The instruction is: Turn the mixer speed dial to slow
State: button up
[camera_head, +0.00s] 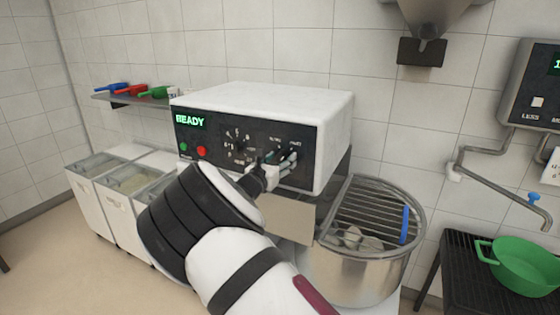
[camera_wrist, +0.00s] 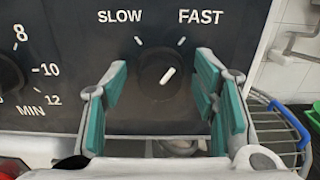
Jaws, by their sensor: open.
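The mixer speed dial (camera_wrist: 152,70) is a round black knob in the wrist view, below the labels SLOW on the left and FAST on the right. Its white pointer is tilted up and right, towards the FAST mark. My gripper (camera_wrist: 161,75) is open, with one teal-padded finger on each side of the dial. Gaps show between the pads and the knob in the picture; contact is not visible. In the head view my gripper (camera_head: 281,159) is at the right part of the mixer's control panel (camera_head: 222,140) and largely covers the dial.
A timer dial (camera_wrist: 8,75) marked MIN is left of my gripper. The mixer's display (camera_head: 190,121) reads READY. A steel bowl (camera_head: 345,270) with a wire guard (camera_head: 375,208) stands below right of the panel. A green colander (camera_head: 525,268) is at far right.

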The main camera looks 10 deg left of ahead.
jog(key=c, duration=1.2)
jog(key=shift+o, duration=0.2)
jog(key=shift+n, duration=0.3)
jog(key=n, duration=0.6)
jog(key=shift+a, duration=0.15)
jog(key=n, duration=0.3)
jog(key=shift+f+n, duration=0.1)
jog(key=shift+n, duration=0.3)
jog(key=shift+a+n, duration=0.1)
jog(key=shift+n, duration=1.6)
jog(key=o, duration=1.2)
jog(key=shift+c, duration=0.2)
